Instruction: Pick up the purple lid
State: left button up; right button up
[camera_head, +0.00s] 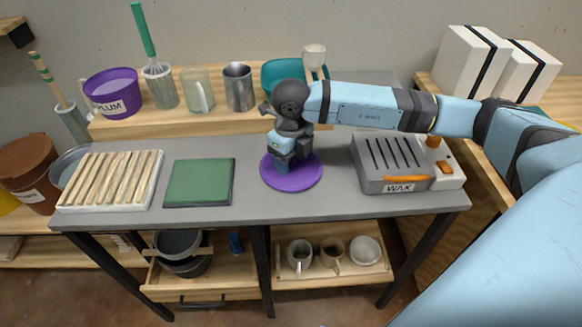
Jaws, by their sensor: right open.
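The purple lid (296,183) is a flat round disc lying on the grey table top, near the middle. My right arm comes in from the right, and my right gripper (285,161) points down right over the lid. Its jaws are open. The gripper hides the lid's centre and any knob there, and I cannot tell whether the fingers touch the lid. A purple bucket (112,104) labelled PLUM stands on the wooden shelf at the back left. My left gripper is not in view.
A grey box (375,176) labelled WAX stands close right of the lid. A green mat (199,182) and a slatted rack (110,178) lie to the left. Behind, the raised wooden shelf (215,122) holds metal cups, a pitcher and a teal bowl (282,75).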

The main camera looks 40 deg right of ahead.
jog(key=shift+r, duration=0.1)
jog(key=c, duration=1)
jog(key=shift+r, duration=0.1)
